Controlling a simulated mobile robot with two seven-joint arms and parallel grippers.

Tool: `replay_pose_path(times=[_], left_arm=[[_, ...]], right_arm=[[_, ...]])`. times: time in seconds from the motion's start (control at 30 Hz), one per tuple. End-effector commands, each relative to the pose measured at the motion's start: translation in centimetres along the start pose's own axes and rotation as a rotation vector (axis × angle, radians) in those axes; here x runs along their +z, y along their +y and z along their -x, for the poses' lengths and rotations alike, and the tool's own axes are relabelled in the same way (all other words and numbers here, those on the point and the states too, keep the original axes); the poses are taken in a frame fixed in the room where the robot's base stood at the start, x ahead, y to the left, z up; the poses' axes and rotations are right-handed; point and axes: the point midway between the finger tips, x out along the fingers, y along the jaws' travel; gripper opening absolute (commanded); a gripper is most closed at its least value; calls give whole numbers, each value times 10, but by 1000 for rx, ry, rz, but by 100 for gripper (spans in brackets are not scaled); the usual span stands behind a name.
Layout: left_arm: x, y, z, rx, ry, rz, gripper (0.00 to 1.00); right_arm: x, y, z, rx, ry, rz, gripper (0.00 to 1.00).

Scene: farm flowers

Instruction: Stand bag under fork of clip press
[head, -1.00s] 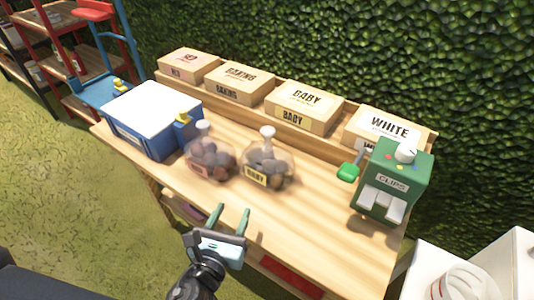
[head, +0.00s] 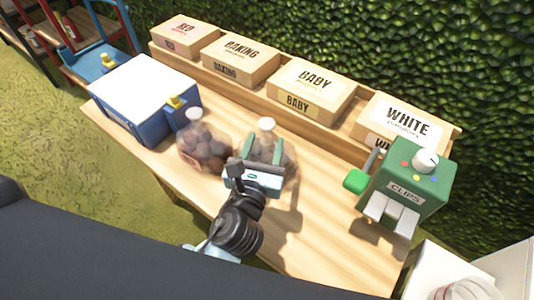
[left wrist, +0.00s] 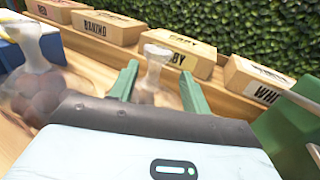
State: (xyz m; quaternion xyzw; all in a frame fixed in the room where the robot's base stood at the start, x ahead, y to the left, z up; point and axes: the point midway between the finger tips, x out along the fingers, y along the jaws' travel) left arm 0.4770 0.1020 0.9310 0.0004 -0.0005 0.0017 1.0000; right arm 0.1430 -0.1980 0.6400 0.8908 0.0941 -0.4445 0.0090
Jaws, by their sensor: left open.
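A clear bag of potatoes (head: 290,158) with a pale gathered neck stands upright mid-table, its front hidden by my left gripper. A second bag with darker reddish potatoes (head: 203,152) stands to its left. The green clip press (head: 408,178), labelled CLIPS, stands at the table's right end with a white fork (head: 391,213) low at its front and a green-ended lever at its left. My left gripper (head: 263,147) is open, its green fingers reaching to either side of the middle bag's neck. In the left wrist view that neck (left wrist: 154,68) shows between the fingertips. My right gripper is out of view.
Boxes labelled RED, BAKING, BABY (head: 313,88) and WHITE (head: 404,120) line a raised shelf at the back. A blue bin with a white lid (head: 147,85) stands at the left. Bare tabletop (head: 325,190) lies between the middle bag and the press. A hedge rises behind.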

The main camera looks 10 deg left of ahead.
Motion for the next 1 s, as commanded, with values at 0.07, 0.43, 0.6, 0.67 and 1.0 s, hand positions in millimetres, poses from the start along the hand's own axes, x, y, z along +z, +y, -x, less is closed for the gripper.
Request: replay_pose_path(times=[0.07, 0.43, 0.6, 0.67, 1.0], left_arm=[[0, 0, -2, 0, 0, 0, 48], [-1, 6, -47, 1, 2, 1, 48], [-2, 6, -52, 0, 3, 1, 48], [-2, 6, -51, 0, 3, 1, 48], [-2, 6, -51, 0, 2, 1, 14]], right_arm=[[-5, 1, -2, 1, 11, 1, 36], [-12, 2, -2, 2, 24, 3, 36], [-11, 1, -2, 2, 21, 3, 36], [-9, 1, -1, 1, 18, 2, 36], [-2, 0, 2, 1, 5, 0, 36]])
